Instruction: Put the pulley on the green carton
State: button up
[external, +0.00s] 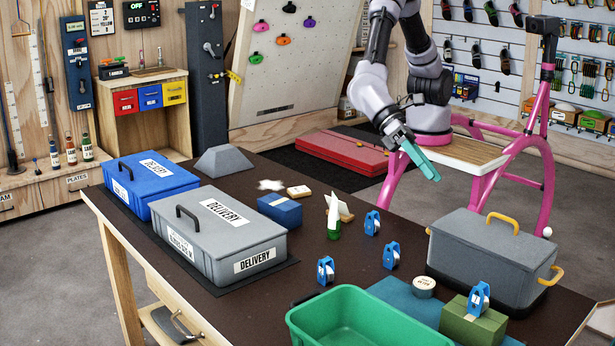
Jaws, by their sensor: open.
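A blue and silver pulley (479,299) stands upright on top of the green carton (465,329), at the table's front right. Other similar blue pulleys stand on the dark tabletop: one near the middle (372,223), one to its front right (391,256) and one further left (326,270). My gripper (428,172), with teal fingers, is raised above the far right part of the table, well away from the carton and the pulleys. It is open, and I see nothing between its fingers.
A green open bin (315,325) stands at the front, left of the carton. A grey lidded crate (490,255) with yellow handles stands behind the carton. Grey (225,260) and blue (135,195) delivery boxes fill the left side. A round tin (424,286) sits near the carton.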

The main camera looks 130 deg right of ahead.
jog(key=s+d+r+n+t+h, duration=0.2)
jog(key=s+d+r+n, duration=0.1)
jog(key=s+d+r, duration=0.6)
jog(key=s+d+r+n+t+h, duration=0.1)
jog(key=s+d+r+n+h, duration=0.15)
jog(key=s+d+r, duration=0.5)
jog(key=s+d+r+n+t+h, duration=0.1)
jog(key=s+d+t+h, duration=0.1)
jog(key=s+d, duration=0.4)
jog(key=s+d+r+n+t+h, duration=0.1)
jog(key=s+d+t+h, duration=0.1)
jog(key=s+d, duration=0.4)
jog(key=d, duration=0.5)
jog(key=shift+s+d+r, duration=0.15)
jog(key=shift+d+r, duration=0.1)
jog(key=shift+d, duration=0.1)
